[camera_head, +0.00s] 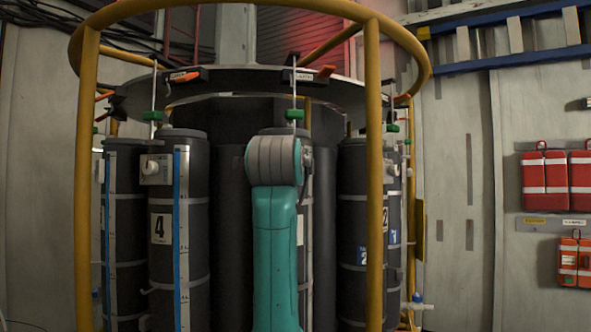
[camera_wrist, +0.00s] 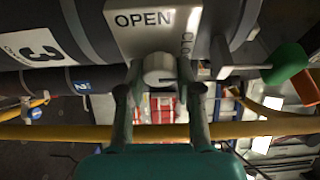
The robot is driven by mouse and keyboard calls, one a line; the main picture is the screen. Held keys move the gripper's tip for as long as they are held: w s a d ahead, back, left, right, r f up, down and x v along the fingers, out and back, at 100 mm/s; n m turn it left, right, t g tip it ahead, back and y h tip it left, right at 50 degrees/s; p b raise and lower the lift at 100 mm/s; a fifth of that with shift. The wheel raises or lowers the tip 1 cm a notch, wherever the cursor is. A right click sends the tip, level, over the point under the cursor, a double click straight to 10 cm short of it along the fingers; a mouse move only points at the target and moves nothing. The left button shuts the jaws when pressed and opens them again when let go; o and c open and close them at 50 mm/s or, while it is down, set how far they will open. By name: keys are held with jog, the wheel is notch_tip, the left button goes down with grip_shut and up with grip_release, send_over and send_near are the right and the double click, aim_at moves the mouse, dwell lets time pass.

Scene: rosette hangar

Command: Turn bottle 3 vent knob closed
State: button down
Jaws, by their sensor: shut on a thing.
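In the wrist view, the pale round vent knob (camera_wrist: 160,68) sits in front of a light plate (camera_wrist: 135,22) marked OPEN, with a second word beginning CLO around its corner. The plate is on dark bottle 3 (camera_wrist: 90,20), which bears a white label (camera_wrist: 38,47) with a black 3. My gripper (camera_wrist: 160,74) has its two dark fingers on either side of the knob, shut on it. A dark mark shows on the knob; its exact setting is unclear. In the head view, my teal arm covers most of bottle 3 (camera_head: 303,255), and the gripper and knob are hidden.
A yellow rail (camera_wrist: 60,132) crosses the wrist view close to my fingers. A green clamp (camera_wrist: 287,62) is at right. In the head view, bottle 4 (camera_head: 192,235) stands left, bottle 2 (camera_head: 352,220) right, inside a yellow frame (camera_head: 88,200). Red bags (camera_head: 545,185) hang far right.

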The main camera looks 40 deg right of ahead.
jog(key=c, duration=0.8)
grip_release()
jog(key=shift+o, duration=0.2)
jog(key=v, duration=1.2)
jog(key=shift+f, duration=0.1)
